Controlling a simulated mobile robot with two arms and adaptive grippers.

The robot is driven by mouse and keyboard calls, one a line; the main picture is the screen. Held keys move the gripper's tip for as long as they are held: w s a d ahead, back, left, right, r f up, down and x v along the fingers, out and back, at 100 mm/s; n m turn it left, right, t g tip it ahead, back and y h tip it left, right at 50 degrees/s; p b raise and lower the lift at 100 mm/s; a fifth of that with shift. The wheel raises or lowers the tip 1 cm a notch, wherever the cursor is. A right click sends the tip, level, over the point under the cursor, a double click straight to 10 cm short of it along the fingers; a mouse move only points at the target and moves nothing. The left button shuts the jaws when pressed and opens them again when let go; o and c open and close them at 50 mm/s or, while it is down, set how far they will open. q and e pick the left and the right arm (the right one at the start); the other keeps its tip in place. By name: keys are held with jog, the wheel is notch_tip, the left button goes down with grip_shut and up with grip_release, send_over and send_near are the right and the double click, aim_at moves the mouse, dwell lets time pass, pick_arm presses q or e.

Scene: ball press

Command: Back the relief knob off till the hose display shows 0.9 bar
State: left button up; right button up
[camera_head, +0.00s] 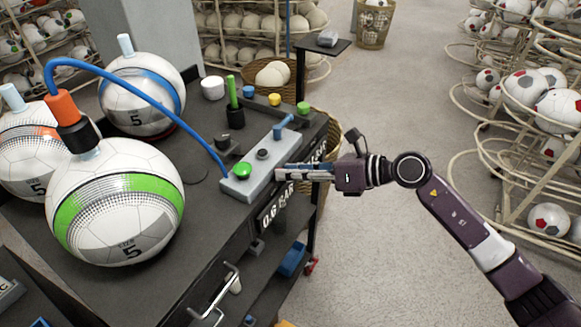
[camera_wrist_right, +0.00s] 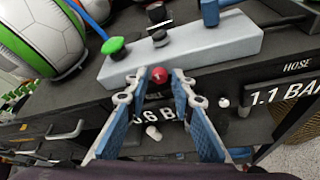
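My right gripper (camera_head: 280,173) is at the front edge of the grey control box (camera_head: 265,172). In the right wrist view the gripper (camera_wrist_right: 155,84) is open, with its fingertips on either side of a small red knob (camera_wrist_right: 158,76) with a white mark. I cannot tell whether they touch it. In the head view the gripper hides this knob. The hose display (camera_wrist_right: 284,93) reads 1.1 and is cut off at the right edge; in the head view the gripper partly covers it. My left gripper is not in view.
Another display (camera_head: 277,208) reads 0.6 BAR. The box carries a green button (camera_head: 243,169), a black knob (camera_head: 263,154) and a blue lever (camera_head: 284,124). A blue hose (camera_head: 150,95) runs to the green-banded ball (camera_head: 115,205).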

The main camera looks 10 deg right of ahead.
jog(key=shift+a, duration=0.15)
jog(key=shift+c, duration=0.4)
grip_shut()
jog(key=shift+n, duration=0.3)
jog(key=shift+s+a+n+t+h+b, duration=0.1)
jog(key=shift+n+t+h+b, duration=0.5)
jog(key=shift+n, duration=0.4)
jog(key=shift+s+a+n+t+h+b, duration=0.1)
jog(key=shift+n+t+h+b, duration=0.25)
jog(key=shift+n+t, duration=0.5)
jog(key=shift+n, duration=0.25)
